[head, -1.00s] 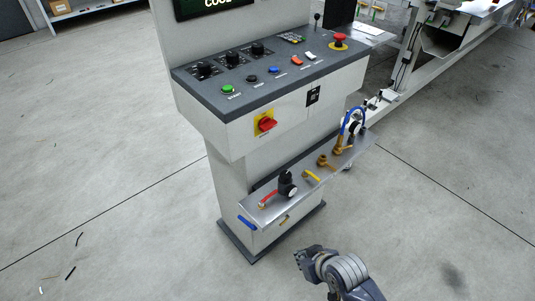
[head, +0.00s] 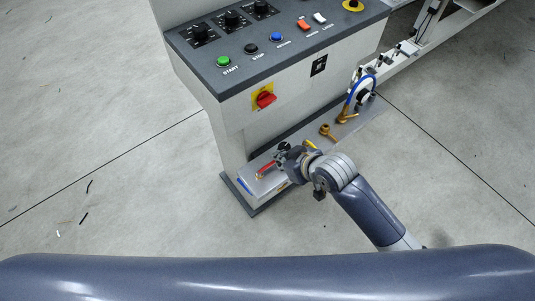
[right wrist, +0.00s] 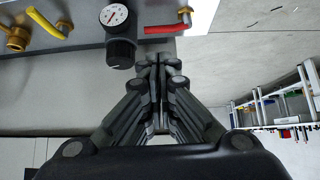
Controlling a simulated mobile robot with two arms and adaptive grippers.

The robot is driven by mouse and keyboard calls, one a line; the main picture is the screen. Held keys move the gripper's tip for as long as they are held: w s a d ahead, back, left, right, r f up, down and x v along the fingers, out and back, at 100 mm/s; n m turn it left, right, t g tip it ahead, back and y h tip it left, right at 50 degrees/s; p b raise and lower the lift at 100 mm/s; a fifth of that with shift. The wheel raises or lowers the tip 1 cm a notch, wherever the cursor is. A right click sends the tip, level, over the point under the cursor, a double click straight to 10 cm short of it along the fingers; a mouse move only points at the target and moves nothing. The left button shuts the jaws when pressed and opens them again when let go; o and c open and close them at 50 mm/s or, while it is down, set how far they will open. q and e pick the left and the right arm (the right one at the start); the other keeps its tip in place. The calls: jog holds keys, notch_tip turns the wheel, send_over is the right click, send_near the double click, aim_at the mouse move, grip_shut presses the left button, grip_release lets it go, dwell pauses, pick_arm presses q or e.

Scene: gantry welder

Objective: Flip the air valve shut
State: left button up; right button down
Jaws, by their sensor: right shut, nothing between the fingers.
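The air fittings sit on a metal shelf (head: 361,124) low on the pedestal. A red lever (head: 266,169) is at its near left end, and it also shows in the right wrist view (right wrist: 165,29). A yellow lever (right wrist: 46,23) is on the other side of a black regulator (right wrist: 121,50) with a round gauge (right wrist: 114,15). Which lever is the air valve is not labelled. My right gripper (head: 284,152) is at the shelf, shut and empty. In the wrist view its fingertips (right wrist: 158,62) appear beside the regulator and just below the red lever; contact cannot be told. My left gripper is out of view.
Above the shelf is a control panel (head: 290,50) with buttons and knobs, and a red-yellow rotary switch (head: 264,97) on its front. A brass fitting (head: 327,131) and a blue hose (head: 354,87) stand farther right on the shelf.

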aim_at(267, 167)
jog(key=b+x, duration=0.1)
jog(key=x, duration=0.9)
jog(key=shift+s+r, duration=0.1)
jog(key=shift+s+d+m+p, duration=0.1)
jog(key=shift+d+m+p, duration=0.05)
jog(key=shift+m+p, duration=0.25)
